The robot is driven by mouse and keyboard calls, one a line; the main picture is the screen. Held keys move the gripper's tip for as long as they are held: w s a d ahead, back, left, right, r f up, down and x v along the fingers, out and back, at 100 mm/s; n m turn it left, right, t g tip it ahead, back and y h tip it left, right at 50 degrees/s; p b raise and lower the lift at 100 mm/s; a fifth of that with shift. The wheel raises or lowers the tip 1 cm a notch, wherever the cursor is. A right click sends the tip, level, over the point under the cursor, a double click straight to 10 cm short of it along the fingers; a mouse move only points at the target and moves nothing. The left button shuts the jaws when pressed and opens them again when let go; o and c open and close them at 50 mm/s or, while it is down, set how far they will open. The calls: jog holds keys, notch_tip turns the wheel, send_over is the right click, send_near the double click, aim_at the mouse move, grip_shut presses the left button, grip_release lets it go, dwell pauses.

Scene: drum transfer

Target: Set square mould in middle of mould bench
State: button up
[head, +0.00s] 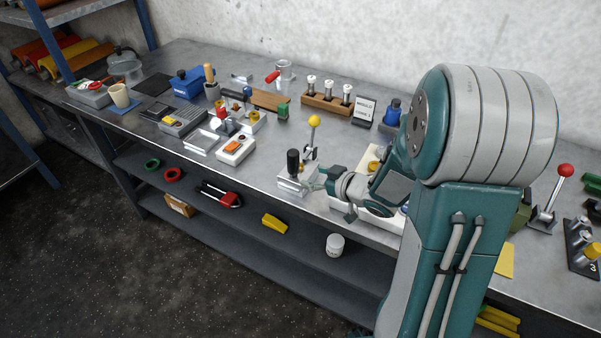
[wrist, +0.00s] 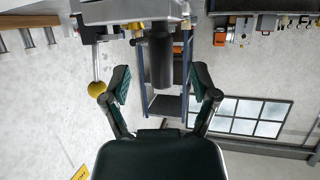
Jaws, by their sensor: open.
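A silver square block with an upright black handle (head: 293,162), which looks like the square mould (head: 292,186), stands near the front edge of the grey metal bench (head: 270,178). My gripper (head: 314,185) is just right of it at low height, pointing left. In the wrist view, which is upside down, my open gripper (wrist: 160,80) has one finger on each side of the black handle (wrist: 160,62), with gaps visible on both sides. The block's metal body (wrist: 135,11) is at the top. In the head view, my arm hides part of the bench to the right.
A yellow-knobbed lever (head: 314,122) stands close behind the block. A white box with an orange switch (head: 235,149) and bright metal trays (head: 203,142) lie to the left. A wooden rack (head: 327,103) and a sign (head: 363,112) are at the back. A lower shelf (head: 235,235) runs beneath.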

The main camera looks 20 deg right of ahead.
jog(key=s+d+r+m+h, duration=0.2)
jog(key=s+d+r+h, duration=0.1)
jog(key=r+h, duration=0.25)
jog(key=s+d+r+m+h, duration=0.2)
jog(key=s+r+h, duration=0.15)
jog(key=r, duration=0.35)
jog(key=s+a+r+m+g+y, duration=0.1)
jog(key=s+a+g, duration=0.2)
jog(key=s, duration=0.5)
jog(key=s+a+r+m+g+y, duration=0.1)
jog(key=s+a+g, duration=0.2)
jog(key=s+a, duration=0.3)
jog(key=shift+s+a, duration=0.3)
jog(key=shift+s, duration=0.95)
jog(key=shift+r, duration=0.1)
jog(key=shift+c, duration=1.4)
